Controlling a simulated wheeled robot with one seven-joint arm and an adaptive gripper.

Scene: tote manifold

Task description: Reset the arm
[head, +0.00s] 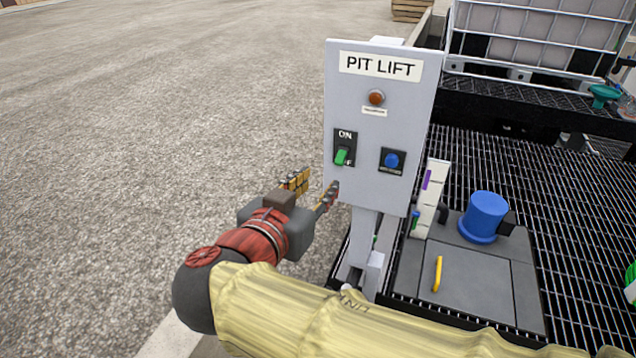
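My gripper (314,190) is at the left edge of the grey PIT LIFT panel (404,135), in the head view. Its two fingers stand apart with nothing seen between them. One fingertip appears close to the panel's lower left edge; I cannot tell whether it touches. My arm reaches in from the bottom right in a yellow sleeve and bends up toward the panel.
Right of the panel is a dark metal grating (560,210) with a grey hatch (470,280), a yellow handle (437,273) and a blue capped fitting (484,215). A caged white tank (530,35) stands behind. Open gravel ground (150,130) lies to the left.

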